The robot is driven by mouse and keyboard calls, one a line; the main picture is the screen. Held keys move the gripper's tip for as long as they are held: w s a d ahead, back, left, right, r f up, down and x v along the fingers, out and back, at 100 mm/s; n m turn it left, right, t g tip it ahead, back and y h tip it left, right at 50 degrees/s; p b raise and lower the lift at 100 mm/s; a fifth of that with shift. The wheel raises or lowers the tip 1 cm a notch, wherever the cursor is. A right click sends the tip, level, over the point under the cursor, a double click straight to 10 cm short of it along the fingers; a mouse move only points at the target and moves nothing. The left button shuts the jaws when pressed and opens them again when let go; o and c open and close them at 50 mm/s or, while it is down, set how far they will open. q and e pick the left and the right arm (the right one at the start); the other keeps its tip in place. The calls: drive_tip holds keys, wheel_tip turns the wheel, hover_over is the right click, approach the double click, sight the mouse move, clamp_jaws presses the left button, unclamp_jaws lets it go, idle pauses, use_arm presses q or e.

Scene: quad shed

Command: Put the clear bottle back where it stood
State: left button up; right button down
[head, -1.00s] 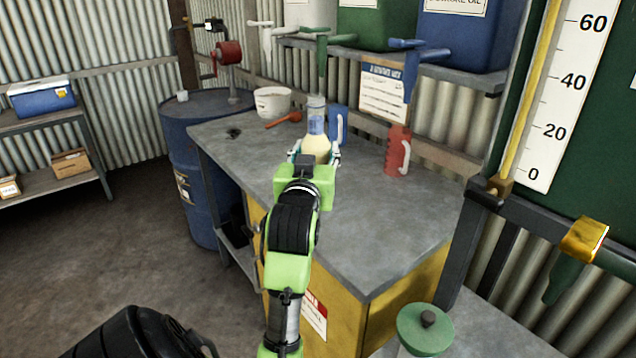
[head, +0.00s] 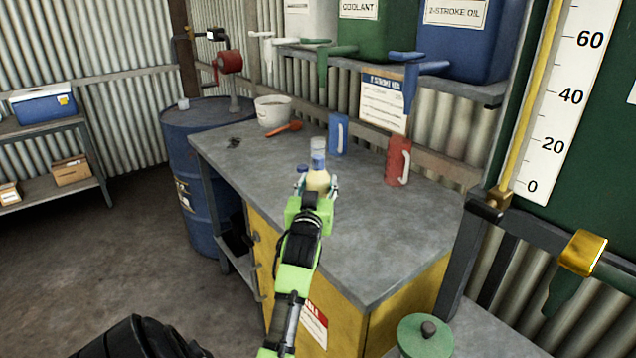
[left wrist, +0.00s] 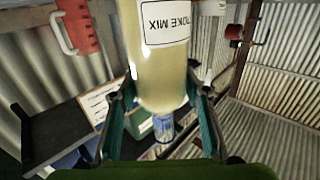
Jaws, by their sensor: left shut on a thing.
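The left wrist view shows the bottle (left wrist: 160,65) large between the two fingers, with a white label reading partly "STROKE MIX". The bottle looks near upright in the head view. Its base is hidden behind my gripper, so I cannot tell whether it touches the bench. My right gripper is not in view.
The grey workbench top (head: 370,240) is bare in front and to the right. A red jug (head: 397,160), a blue jug (head: 338,134), a white bucket (head: 272,112) and an orange-red tool (head: 285,128) stand or lie along the back. A blue drum (head: 195,150) stands at left.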

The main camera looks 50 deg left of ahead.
use_arm(q)
drive_tip(key=o, duration=1.7)
drive_tip(key=shift+f, duration=0.1)
drive_tip(key=shift+c, duration=0.2)
drive_tip(key=b+v, duration=0.1)
drive_tip(key=v, duration=1.1)
drive_tip(key=shift+r, duration=0.2)
drive_tip(key=shift+d+f, duration=0.1)
